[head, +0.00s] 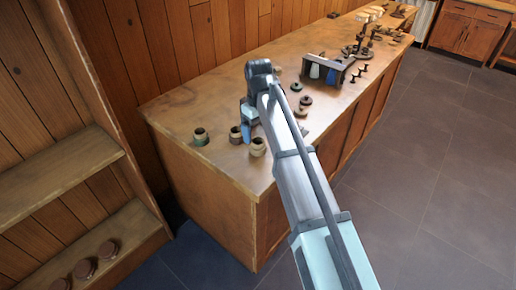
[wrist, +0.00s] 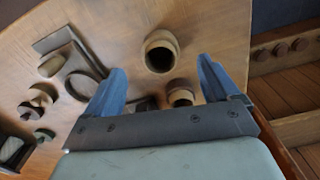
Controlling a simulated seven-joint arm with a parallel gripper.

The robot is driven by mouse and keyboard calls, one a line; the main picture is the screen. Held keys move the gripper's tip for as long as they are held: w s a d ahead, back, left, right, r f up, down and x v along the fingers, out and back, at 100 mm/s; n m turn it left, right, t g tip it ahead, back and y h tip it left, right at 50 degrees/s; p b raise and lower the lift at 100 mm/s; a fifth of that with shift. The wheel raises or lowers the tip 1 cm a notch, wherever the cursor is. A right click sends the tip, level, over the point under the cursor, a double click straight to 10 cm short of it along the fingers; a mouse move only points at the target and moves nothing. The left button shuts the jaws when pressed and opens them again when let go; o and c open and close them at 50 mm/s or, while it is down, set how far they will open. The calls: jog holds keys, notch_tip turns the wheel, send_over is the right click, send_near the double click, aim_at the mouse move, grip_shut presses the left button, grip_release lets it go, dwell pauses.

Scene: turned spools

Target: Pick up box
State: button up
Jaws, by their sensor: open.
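I cannot tell for sure which thing is the box. Three round, open-topped wooden pots stand near the counter's left end in the head view: a left one with a greenish body (head: 201,137), a middle one (head: 235,135) and a front one (head: 258,147). Two show in the wrist view, a larger one (wrist: 160,50) and a smaller one (wrist: 181,97) partly hidden by my gripper. A dark caddy (head: 327,70) holds white and blue things farther back. My gripper (head: 246,122) is open and empty above the pots; its blue fingers (wrist: 162,66) flank the larger pot in the wrist view.
The long wooden counter (head: 180,98) also bears several spools and rings (head: 306,100). A flat piece with a ring (wrist: 70,62) lies near the pots. A shelf unit (head: 62,165) stands at left. Counter space behind the pots is clear.

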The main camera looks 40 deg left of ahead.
aim_at(258, 141)
jog(key=shift+f, duration=3.35)
jog(key=shift+c, duration=0.5)
jog(key=c, duration=1)
